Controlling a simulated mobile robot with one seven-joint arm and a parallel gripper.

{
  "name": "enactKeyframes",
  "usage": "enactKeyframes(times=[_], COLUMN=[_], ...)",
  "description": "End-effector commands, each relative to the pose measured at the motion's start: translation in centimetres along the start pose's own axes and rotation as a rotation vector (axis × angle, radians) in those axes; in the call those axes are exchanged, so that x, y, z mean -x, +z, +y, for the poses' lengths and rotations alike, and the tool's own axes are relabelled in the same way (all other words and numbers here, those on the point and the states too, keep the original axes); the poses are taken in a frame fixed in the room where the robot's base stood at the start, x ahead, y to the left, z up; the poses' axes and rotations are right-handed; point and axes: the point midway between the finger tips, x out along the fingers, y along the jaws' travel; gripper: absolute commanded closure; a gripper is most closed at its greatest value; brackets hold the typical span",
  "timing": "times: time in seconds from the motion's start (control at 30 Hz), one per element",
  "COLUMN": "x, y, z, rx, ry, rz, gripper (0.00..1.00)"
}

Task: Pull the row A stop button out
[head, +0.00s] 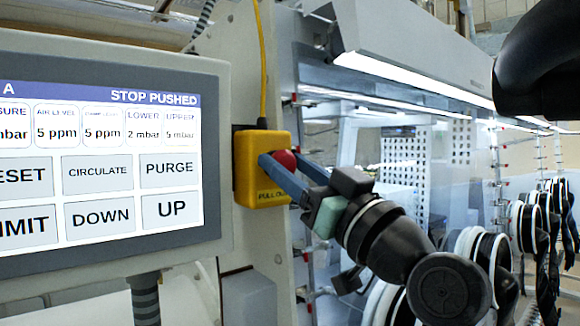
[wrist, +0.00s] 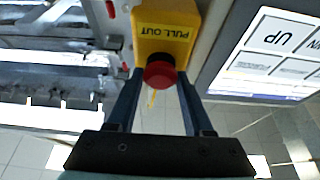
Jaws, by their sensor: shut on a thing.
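The row A stop button is a red knob (head: 285,159) on a yellow box (head: 246,165) marked PULL OUT, fixed to a beige post right of the screen. My gripper (head: 284,168) reaches it from the right, its two blue-grey fingers on either side of the knob. In the wrist view the red knob (wrist: 160,70) sits between the fingertips (wrist: 158,78), in front of the yellow box (wrist: 165,35). The fingers are shut on the knob. The screen (head: 100,165) reads A and STOP PUSHED. In the head view the fingers partly hide the knob.
The screen's grey housing (head: 227,150) stands close left of the yellow box. A yellow cable (head: 260,60) runs up from the box. Glovebox fronts with black gloves on white rings (head: 515,225) recede to the right.

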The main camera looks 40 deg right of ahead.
Motion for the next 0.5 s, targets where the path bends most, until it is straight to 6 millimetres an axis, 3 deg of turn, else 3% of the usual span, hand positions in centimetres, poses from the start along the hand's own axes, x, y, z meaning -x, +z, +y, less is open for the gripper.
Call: enactKeyframes(times=[0.23, 0.5], x=[0.1, 1.8], y=[0.0, -0.6], z=[0.0, 0.1], rx=[0.000, 0.001], ry=[0.000, 0.001], rz=[0.001, 0.001], gripper=[1.00, 1.00])
